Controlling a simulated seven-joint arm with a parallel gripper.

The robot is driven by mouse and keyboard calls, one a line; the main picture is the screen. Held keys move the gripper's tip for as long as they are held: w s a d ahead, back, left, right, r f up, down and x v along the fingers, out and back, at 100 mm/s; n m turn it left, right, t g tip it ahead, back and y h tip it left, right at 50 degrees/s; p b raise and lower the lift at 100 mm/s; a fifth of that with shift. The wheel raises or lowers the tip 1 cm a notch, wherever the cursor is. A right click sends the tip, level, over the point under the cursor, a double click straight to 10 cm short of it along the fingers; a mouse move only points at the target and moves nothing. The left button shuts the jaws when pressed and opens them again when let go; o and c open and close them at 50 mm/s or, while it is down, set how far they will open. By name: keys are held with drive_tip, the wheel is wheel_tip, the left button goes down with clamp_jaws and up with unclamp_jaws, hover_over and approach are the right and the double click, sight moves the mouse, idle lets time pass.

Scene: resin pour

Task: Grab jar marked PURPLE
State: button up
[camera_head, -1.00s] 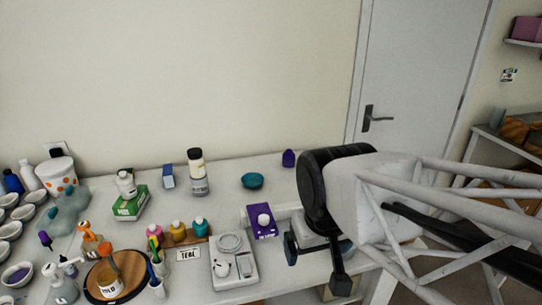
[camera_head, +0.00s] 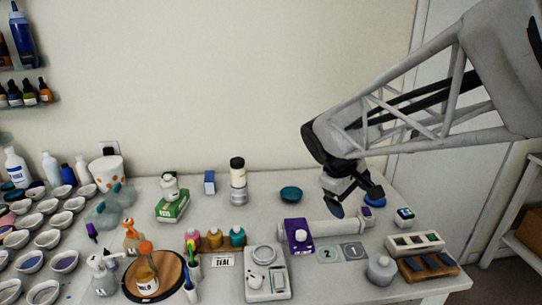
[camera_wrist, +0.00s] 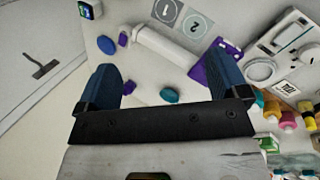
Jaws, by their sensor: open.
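I can read no PURPLE marking on any jar. My gripper (camera_head: 354,203) is open and empty over the back right of the table, pointing down, and its two blue fingers frame the wrist view (camera_wrist: 164,70). A small dark purple item (camera_wrist: 124,38) lies at the end of a white roll, and beside it is a rounded blue-purple item (camera_wrist: 106,45); both lie outside the finger gap.
Small coloured jars (camera_head: 214,238) stand behind a TEAL card (camera_head: 223,261). A white scale-like device (camera_head: 266,285) is at the front.

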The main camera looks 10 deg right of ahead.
drive_tip(key=w+d+f+n+h, duration=0.2)
drive_tip(key=w+f+n, duration=0.15)
drive_tip(key=w, duration=0.85)
drive_tip(key=w+d+f+n+h, duration=0.2)
drive_tip(key=w+f+n+h, duration=0.15)
drive_tip(key=w, duration=0.75)
drive_tip(key=w+f+n+t+h, duration=0.1)
drive_tip(key=w+f+n, duration=0.1)
drive_tip(key=w+f, duration=0.2)
drive_tip(key=w+f+n+t+h, duration=0.1)
drive_tip(key=w+f+n, duration=0.2)
drive_tip(key=w, duration=0.7)
drive_tip(key=w+f+n+h, duration=0.1)
drive_tip(key=w+f+n, duration=0.2)
drive_tip(key=w+f, duration=0.3)
drive_tip(key=shift+w+d+f+t, duration=0.1)
drive_tip(key=shift+w+f+t, duration=0.1)
drive_tip(key=shift+w, duration=0.15)
drive_tip(key=shift+w+d+f+t, duration=0.1)
drive_tip(key=shift+w+t, duration=0.1)
drive_tip(key=shift+w, duration=0.1)
drive_tip(key=shift+x, duration=1.25)
drive_tip(key=shift+d, duration=0.15)
